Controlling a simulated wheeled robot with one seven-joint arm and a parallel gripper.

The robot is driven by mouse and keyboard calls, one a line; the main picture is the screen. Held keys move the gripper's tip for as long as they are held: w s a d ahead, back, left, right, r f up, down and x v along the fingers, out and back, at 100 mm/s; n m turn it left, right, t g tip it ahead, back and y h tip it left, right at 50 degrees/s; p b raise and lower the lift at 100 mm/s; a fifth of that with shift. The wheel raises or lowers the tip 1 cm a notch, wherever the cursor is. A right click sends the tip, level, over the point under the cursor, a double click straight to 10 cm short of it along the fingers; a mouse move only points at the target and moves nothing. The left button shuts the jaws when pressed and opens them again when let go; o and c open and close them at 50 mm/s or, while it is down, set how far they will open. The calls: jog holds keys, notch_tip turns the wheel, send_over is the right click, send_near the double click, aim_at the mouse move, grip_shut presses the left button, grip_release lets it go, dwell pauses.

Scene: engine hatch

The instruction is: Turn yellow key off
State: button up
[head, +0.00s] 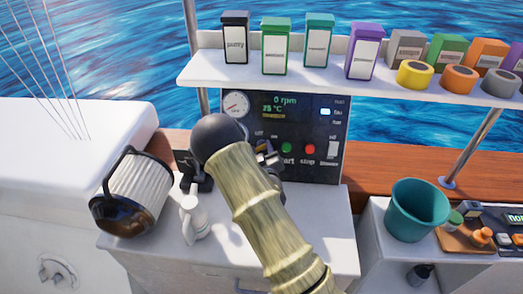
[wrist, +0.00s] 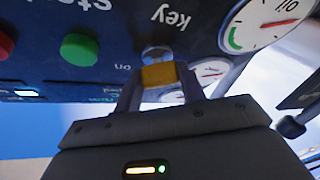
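The yellow key (wrist: 159,75) sits in its round metal switch on the dark control panel (head: 325,120). In the wrist view, the "key" label is above it and "on" is to its left. My gripper (wrist: 161,83) is at the key, with one finger on each side, and the fingertips appear to touch its sides. In the head view my arm hides most of the gripper and the key. The key's exact angle is hard to tell.
Green start (head: 287,147) and red stop (head: 310,149) buttons are beside the key. A shelf (head: 290,75) with boxes and tape rolls overhangs the panel. A filter canister (head: 133,192), white spray bottle (head: 193,214) and teal bucket (head: 416,212) stand around.

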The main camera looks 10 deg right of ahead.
jog(key=shift+n, duration=0.5)
jog(key=n+g+y, duration=0.1)
jog(key=n, duration=0.2)
jog(key=n+g+y+p, duration=0.1)
jog(key=n+y, duration=0.1)
jog(key=n, duration=0.1)
jog(key=shift+r, duration=0.15)
jog(key=n+g+y+p, duration=0.1)
jog(key=n, duration=0.3)
jog(key=shift+d+r, duration=0.1)
jog(key=shift+n+g+p, duration=0.4)
jog(key=shift+n+g, duration=0.5)
jog(key=shift+n, duration=0.3)
jog(key=o, duration=1)
